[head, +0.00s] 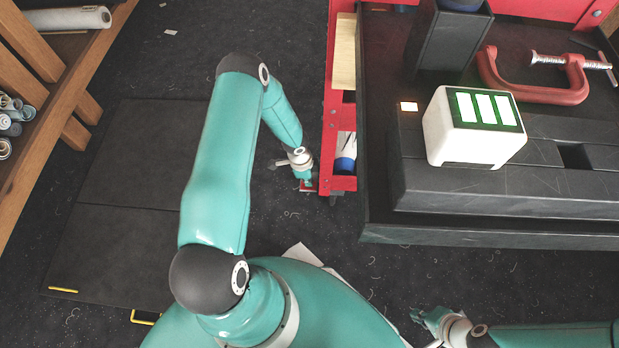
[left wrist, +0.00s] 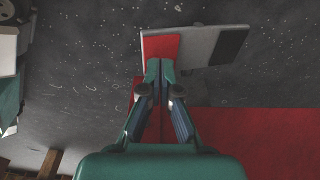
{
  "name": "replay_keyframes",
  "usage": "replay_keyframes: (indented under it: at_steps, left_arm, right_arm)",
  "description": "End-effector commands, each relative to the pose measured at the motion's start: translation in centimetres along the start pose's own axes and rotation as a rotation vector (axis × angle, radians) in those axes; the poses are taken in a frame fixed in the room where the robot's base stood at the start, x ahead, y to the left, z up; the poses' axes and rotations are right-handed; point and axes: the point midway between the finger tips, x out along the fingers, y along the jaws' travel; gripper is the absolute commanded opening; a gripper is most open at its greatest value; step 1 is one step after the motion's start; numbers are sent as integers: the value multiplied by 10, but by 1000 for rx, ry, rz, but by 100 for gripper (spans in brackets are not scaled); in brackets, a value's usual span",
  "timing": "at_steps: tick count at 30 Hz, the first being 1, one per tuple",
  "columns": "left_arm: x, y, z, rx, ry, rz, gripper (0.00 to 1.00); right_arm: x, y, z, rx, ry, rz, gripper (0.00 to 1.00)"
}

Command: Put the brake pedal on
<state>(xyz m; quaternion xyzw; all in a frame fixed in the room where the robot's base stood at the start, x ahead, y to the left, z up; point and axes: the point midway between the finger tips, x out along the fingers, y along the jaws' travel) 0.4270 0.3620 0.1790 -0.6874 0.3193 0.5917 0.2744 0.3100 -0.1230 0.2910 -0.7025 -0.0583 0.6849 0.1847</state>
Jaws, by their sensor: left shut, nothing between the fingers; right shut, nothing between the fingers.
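A flat pedal-like plate (left wrist: 198,46), grey with a red patch and a black end, shows at the top of the left wrist view; I take it to be the brake pedal. My left gripper (left wrist: 160,66) is shut and empty, its fingertips at the plate's red patch; I cannot tell whether they touch or press it. In the head view my left gripper (head: 306,178) is low beside the red cart (head: 341,184), and only a small red part shows under it. My right gripper (head: 432,318) is shut and empty at the bottom, below the dark workbench top.
A white box with lit green panels (head: 462,140) and a red clamp (head: 535,88) are on the dark bench top (head: 480,238). A wooden rack (head: 50,110) with rolls stands at the left. Dark floor mats (head: 130,200) lie between, with open floor around.

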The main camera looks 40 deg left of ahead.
Motion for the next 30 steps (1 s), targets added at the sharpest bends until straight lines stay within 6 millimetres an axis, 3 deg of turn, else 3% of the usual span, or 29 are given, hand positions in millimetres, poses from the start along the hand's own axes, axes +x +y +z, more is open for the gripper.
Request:
replay_keyframes:
  at_steps: [30]
  left_arm:
    - [12, 0, 2, 1, 0, 0, 0]
  right_arm:
    - [12, 4, 0, 0, 0, 0, 0]
